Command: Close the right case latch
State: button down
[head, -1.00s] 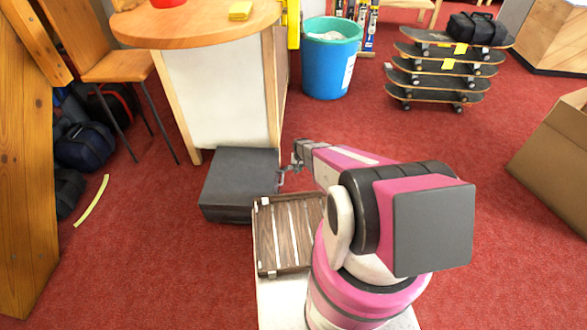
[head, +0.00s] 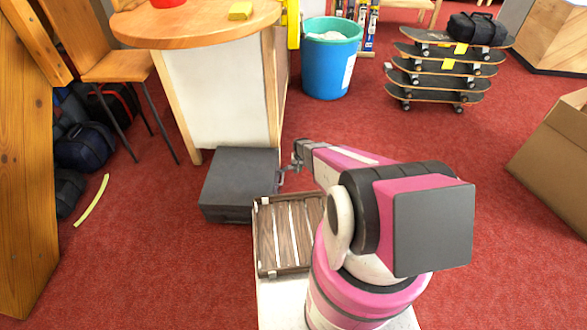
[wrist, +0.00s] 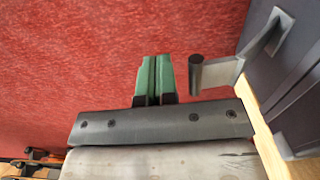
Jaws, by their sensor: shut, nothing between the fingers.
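A dark grey case (head: 238,178) lies flat on the red carpet with its lid down. Its side also shows at the right edge of the wrist view (wrist: 295,75). A latch lever (wrist: 220,73) stands out from that side and ends in a dark round knob. In the head view the latch is a small shape at the case's right side (head: 281,178). My gripper (head: 296,160) is beside the case's right side. In the wrist view its green fingertips (wrist: 155,77) are together and empty, just left of the knob, with a narrow gap seen between.
A wooden slatted tray (head: 290,235) lies in front of the case. A white counter (head: 225,100) with a round wooden top stands close behind it. A blue bin (head: 330,75) and stacked skateboards (head: 440,75) stand farther back. Open carpet lies to the right.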

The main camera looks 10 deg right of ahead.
jog(key=shift+a+r, duration=0.15)
jog(key=shift+w+a+r, duration=0.15)
jog(key=shift+a+r, duration=0.45)
jog(key=shift+r, duration=0.05)
jog(key=shift+a, duration=0.25)
dwell(0.4)
jog(key=shift+d, duration=0.1)
jog(key=d+r, duration=0.3)
jog(key=r, duration=0.5)
jog(key=shift+s+d, duration=0.35)
dwell(0.9)
